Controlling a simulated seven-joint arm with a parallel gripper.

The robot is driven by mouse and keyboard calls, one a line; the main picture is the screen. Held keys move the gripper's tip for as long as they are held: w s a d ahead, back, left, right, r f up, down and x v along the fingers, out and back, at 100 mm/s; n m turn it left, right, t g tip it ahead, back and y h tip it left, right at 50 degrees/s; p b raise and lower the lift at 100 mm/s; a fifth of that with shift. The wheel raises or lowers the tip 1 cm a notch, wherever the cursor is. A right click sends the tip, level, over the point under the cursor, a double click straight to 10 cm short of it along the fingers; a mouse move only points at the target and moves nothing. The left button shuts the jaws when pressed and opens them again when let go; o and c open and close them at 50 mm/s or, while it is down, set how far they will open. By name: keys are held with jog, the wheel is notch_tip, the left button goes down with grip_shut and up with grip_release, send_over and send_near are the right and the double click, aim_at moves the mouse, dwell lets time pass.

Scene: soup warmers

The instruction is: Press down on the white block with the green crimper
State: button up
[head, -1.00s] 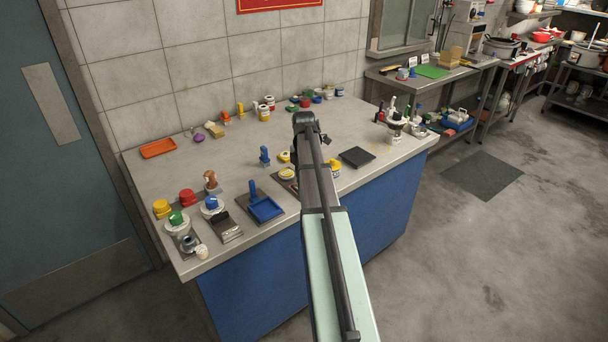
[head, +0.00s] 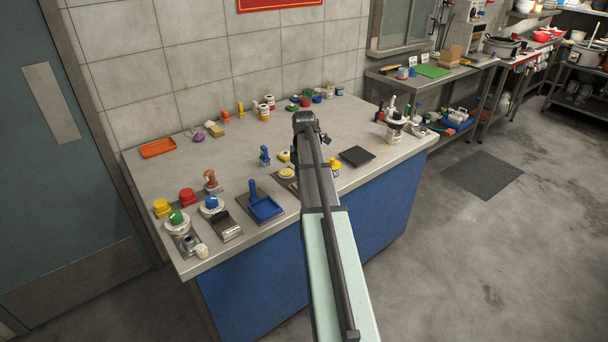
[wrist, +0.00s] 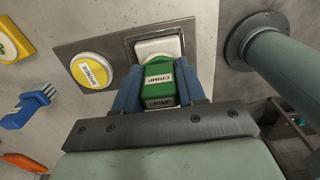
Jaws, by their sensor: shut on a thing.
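My gripper (wrist: 160,86) is shut on the green crimper (wrist: 160,76), a green block with a white label reading CRIMP, held between two blue fingers in the wrist view. The white block (wrist: 158,47) sits in a framed recess of a grey metal plate (wrist: 108,50), just beyond the crimper's far end. The crimper overlaps the near edge of the white block in this view; I cannot tell whether they touch. In the head view my arm hides the gripper, the crimper and the white block.
A round yellow button (wrist: 91,71) sits on the plate beside the white block.

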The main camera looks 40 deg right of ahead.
jog(key=shift+r, duration=3.95)
